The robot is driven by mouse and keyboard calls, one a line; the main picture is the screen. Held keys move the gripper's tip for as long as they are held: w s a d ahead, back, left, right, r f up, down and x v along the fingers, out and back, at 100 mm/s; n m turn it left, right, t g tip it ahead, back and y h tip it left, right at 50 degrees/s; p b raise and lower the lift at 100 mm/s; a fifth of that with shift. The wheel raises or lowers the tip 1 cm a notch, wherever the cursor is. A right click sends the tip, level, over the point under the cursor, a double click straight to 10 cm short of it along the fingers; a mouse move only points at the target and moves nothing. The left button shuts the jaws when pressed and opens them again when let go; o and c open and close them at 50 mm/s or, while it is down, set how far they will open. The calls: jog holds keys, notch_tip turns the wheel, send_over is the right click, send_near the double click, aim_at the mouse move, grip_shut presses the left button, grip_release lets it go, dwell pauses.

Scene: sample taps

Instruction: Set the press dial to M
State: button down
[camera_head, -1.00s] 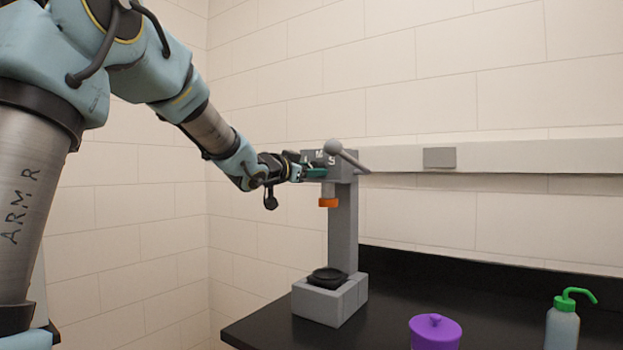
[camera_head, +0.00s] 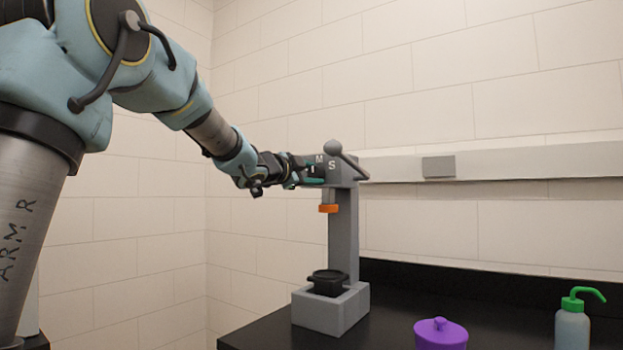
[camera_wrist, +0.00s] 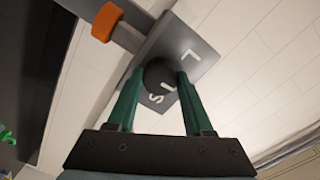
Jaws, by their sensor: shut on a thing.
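The grey press (camera_head: 344,230) stands upright on the black bench. Its dial, a dark round knob (camera_wrist: 158,74), is on the head plate, with a white mark on its lower right side in the wrist view. My gripper (camera_head: 318,180) is at the head; its green fingers (camera_wrist: 157,88) are shut on the dial, one on each side. In the wrist view the letters L and S show on the plate; M is not visible there. In the head view M and S show above and right of the dial, and the white mark sits just below M.
An orange ram tip (camera_head: 328,209) hangs above a black cup (camera_head: 327,282) on the press base. A purple lidded jar (camera_head: 440,334) and a green-topped wash bottle (camera_head: 573,325) stand on the bench (camera_head: 400,300).

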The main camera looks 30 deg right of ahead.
dwell(0.5)
jog(key=shift+c, duration=1.5)
grip_release()
jog(key=shift+a, duration=0.1)
jog(key=b+v, duration=0.1)
jog(key=v, duration=0.9)
jog(key=shift+s+a+b, duration=0.2)
jog(key=shift+a+b, duration=0.05)
jog(key=shift+b, duration=0.05)
